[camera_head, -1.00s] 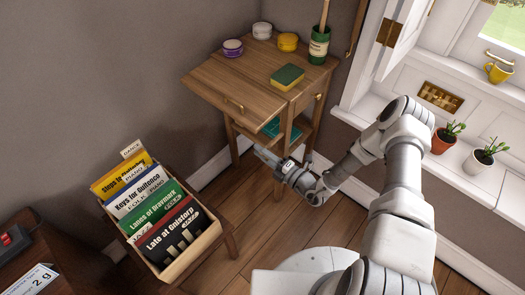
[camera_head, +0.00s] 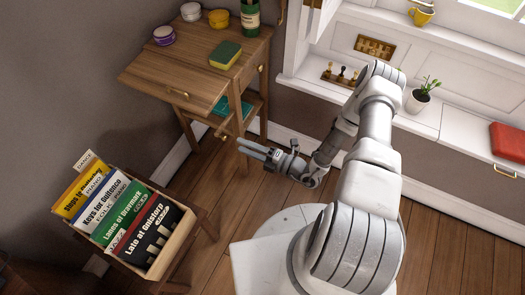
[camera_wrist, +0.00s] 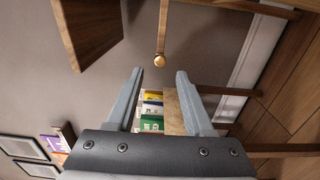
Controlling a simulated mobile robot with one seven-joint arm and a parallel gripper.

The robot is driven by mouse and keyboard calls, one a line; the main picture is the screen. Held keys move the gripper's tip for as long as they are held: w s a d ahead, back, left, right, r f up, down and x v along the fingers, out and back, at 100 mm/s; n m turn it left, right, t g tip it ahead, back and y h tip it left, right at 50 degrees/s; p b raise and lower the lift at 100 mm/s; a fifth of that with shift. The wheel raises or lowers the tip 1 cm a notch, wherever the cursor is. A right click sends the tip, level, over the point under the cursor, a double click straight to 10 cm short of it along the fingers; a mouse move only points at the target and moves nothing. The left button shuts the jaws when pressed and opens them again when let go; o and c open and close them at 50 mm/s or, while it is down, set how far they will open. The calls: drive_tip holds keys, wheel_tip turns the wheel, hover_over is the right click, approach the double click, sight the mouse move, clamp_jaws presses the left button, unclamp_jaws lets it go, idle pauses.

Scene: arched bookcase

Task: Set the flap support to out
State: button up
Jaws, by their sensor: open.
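A small wooden side table (camera_head: 212,45) with a leaf (camera_head: 172,88) at its left stands against the wall. In the wrist view a thin wooden bar ending in a round brass knob (camera_wrist: 159,60) points toward me; it looks like the flap support, and I cannot tell how far out it is. A small knob (camera_head: 222,135) shows below the leaf in the head view. My gripper (camera_head: 247,148) is open and empty, to the right of that knob. In the wrist view the knob appears between and just beyond my fingertips (camera_wrist: 160,75); contact is not visible.
A crate of records (camera_head: 170,262) is at lower left. A dark wooden panel (camera_wrist: 88,30) fills the wrist view's upper left.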

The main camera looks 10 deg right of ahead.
drive_tip(key=v, duration=0.6)
drive_tip(key=shift+s+d+p, duration=0.15)
drive_tip(key=shift+d+p, duration=0.05)
drive_tip(key=shift+p, duration=0.1)
wheel_tip(320, 180, up, 23)
drive_tip(key=s+a+n+g+h, duration=0.25)
drive_tip(key=n+g, duration=1.05)
drive_tip(key=n, duration=1.1)
drive_tip(key=s+d+r+n+t+h, duration=0.35)
drive_tip(key=s+r+n+h, duration=0.25)
drive_tip(key=r+n, duration=0.4)
drive_tip(key=s+d+r+n+t+h, duration=0.35)
drive_tip(key=s+r+n+h, duration=0.2)
drive_tip(key=r+n, duration=0.5)
wheel_tip(320, 180, up, 19)
drive_tip(key=p, duration=1.9)
drive_tip(key=shift+w+a+m+t, duration=0.2)
drive_tip(key=shift+w+m+t, duration=0.1)
drive_tip(key=shift+m, duration=0.15)
drive_tip(key=shift+a, duration=0.1)
